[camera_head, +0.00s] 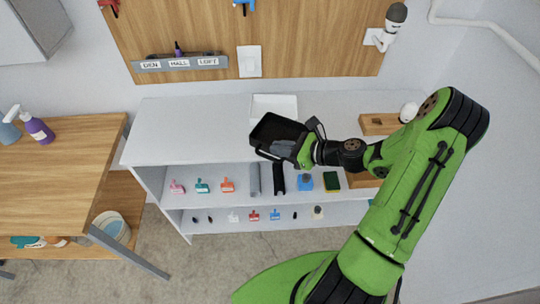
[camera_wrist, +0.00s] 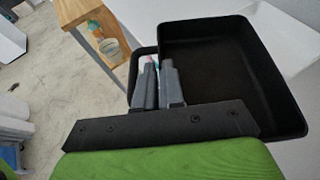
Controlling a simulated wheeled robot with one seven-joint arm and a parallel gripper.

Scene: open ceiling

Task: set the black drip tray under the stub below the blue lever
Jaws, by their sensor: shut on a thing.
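The black drip tray (camera_head: 270,130) is held tilted above the white shelf top, and it fills much of the wrist view (camera_wrist: 225,62). The blue lever (camera_head: 244,3) shows at the top edge of the head view, on the wooden board, partly cut off. The stub below it is too small to make out clearly. The tray is apart from the board, lower and to the right of the lever.
A white bin (camera_head: 274,104) stands on the shelf top (camera_head: 190,120) behind the tray. A labelled rack (camera_head: 180,64) and a white card (camera_head: 249,61) are on the board. A red lever (camera_head: 110,6) is at upper left. The shelf top's left part is clear. A wooden table (camera_head: 60,165) stands left.

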